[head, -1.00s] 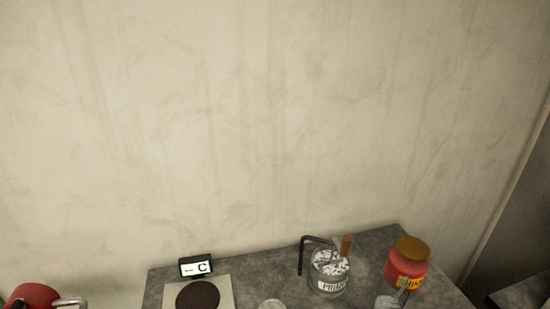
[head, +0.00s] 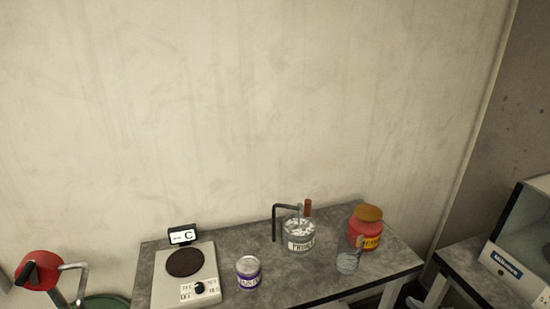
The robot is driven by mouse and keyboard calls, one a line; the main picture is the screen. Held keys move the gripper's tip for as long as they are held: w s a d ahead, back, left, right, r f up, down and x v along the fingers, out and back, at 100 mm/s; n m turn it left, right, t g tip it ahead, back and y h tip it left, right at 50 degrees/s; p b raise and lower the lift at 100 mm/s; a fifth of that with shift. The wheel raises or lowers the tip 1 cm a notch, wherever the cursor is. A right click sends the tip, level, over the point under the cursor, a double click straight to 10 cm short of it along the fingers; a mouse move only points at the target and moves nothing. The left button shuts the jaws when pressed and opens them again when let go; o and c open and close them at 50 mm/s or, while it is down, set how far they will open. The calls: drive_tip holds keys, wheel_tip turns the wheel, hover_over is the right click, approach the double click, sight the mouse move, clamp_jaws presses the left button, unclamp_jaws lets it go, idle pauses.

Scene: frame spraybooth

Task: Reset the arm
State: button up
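My arm and my gripper do not show in the head view, so I cannot see how the arm is posed or whether the gripper holds anything. The task names no other object. The head view looks down at a grey bench (head: 325,284) against a pale, streaked wall.
A red-ended device (head: 38,270) is at left; a second bench (head: 462,275) is at right.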

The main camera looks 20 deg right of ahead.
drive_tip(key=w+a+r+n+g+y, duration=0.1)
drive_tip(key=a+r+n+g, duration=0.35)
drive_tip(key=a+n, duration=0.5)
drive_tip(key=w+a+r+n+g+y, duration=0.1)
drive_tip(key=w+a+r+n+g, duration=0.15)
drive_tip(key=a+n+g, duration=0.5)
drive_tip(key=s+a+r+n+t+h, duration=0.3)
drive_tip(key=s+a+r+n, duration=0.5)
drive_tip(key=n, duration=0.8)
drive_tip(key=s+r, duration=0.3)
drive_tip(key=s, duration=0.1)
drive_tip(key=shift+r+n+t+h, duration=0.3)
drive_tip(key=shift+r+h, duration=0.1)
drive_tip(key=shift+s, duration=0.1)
